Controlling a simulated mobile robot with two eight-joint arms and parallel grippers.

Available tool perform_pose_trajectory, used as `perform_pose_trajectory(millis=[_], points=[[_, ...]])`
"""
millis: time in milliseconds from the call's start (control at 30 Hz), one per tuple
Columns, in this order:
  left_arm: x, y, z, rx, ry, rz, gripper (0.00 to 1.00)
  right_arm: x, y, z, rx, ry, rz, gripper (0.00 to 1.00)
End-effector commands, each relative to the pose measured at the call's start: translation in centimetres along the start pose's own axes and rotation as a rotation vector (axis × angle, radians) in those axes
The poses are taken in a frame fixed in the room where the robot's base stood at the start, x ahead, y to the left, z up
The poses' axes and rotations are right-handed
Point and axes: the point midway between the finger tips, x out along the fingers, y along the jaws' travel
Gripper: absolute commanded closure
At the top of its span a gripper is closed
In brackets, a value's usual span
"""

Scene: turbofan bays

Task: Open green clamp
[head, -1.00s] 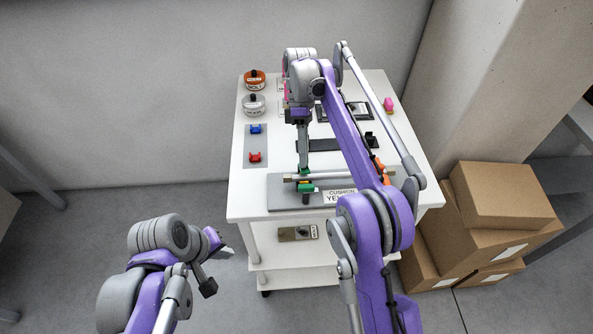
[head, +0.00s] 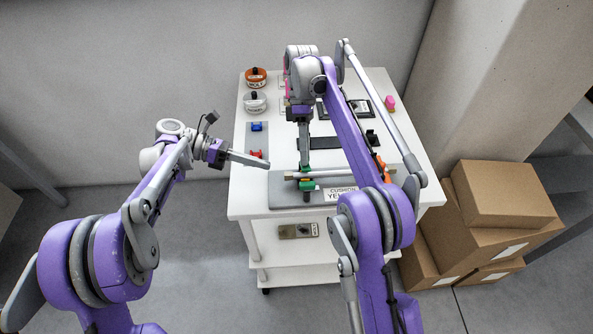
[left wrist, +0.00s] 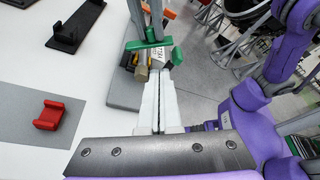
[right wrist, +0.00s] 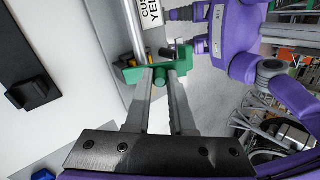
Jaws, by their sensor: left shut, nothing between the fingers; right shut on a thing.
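The green clamp (head: 306,184) sits around the left part of a metal rod (head: 345,174) on a grey plate on the cart. It also shows in the left wrist view (left wrist: 148,45) and the right wrist view (right wrist: 156,74). My right gripper (right wrist: 163,76) points down from above and is shut on the green clamp, a finger on either side of a green part. My left gripper (head: 267,166) is shut and empty, left of the clamp and apart from it in the head view. In the left wrist view its closed fingers (left wrist: 161,72) point toward the clamp.
An orange clamp (head: 382,169) is at the rod's right end, partly behind my right arm. A red block (head: 256,154) and a blue block (head: 257,127) lie on a grey strip at left. Lidded jars (head: 256,78) stand farther back. Boxes (head: 490,225) stand right of the cart.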

Motion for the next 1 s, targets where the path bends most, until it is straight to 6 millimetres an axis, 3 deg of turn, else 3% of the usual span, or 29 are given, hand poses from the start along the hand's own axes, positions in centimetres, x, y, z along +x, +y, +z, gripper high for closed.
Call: perform_pose_trajectory(millis=[233,700,1000], points=[[0.9,0.5,0.2,-0.051,-0.025,-0.035,1.00,0.0,0.0,0.0,0.000,0.000,0.001,1.00],[8.6,0.2,0.4,-0.049,-0.024,-0.033,1.00,0.0,0.0,0.0,0.000,0.001,0.001,1.00],[9.8,0.2,0.4,-0.049,-0.025,-0.031,1.00,0.0,0.0,0.0,0.000,0.001,0.000,1.00]])
